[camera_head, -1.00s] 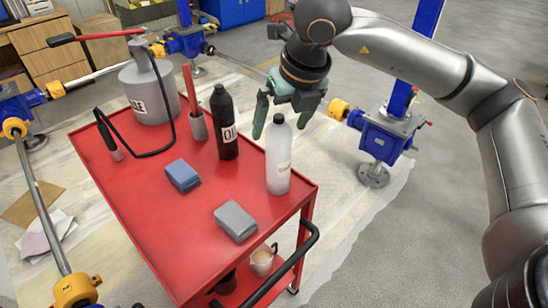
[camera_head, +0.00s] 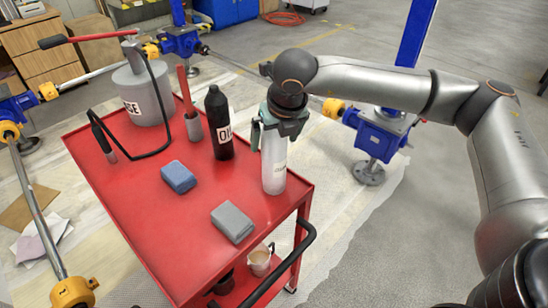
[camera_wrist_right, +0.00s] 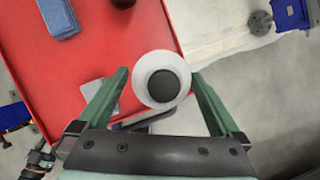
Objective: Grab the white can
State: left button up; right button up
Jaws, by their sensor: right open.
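The white can (camera_head: 274,165) is a tall white bottle with a dark cap, upright near the right edge of the red cart top (camera_head: 130,222). My right gripper (camera_head: 275,138) is over its top from above, with green fingers pointing down. In the right wrist view the can (camera_wrist_right: 148,88) shows from above, its black cap facing the camera. The open fingers of my right gripper (camera_wrist_right: 160,85) stand on either side of it, with a small gap visible. In the head view the gripper hides the can's cap. My left gripper is not in view.
A black oil bottle (camera_head: 219,125) stands close left of the can. A blue block (camera_head: 178,177) and a grey block (camera_head: 232,222) lie on the cart, with a grey grease canister (camera_head: 146,95) behind. A black handle (camera_head: 285,268) runs along the cart's front right. Blue screw jacks (camera_head: 380,135) stand beyond.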

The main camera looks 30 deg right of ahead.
jog(key=shift+w+f, duration=0.25)
jog(key=shift+f, duration=0.4)
grip_shut()
dwell(0.4)
jog(key=shift+r, duration=0.1)
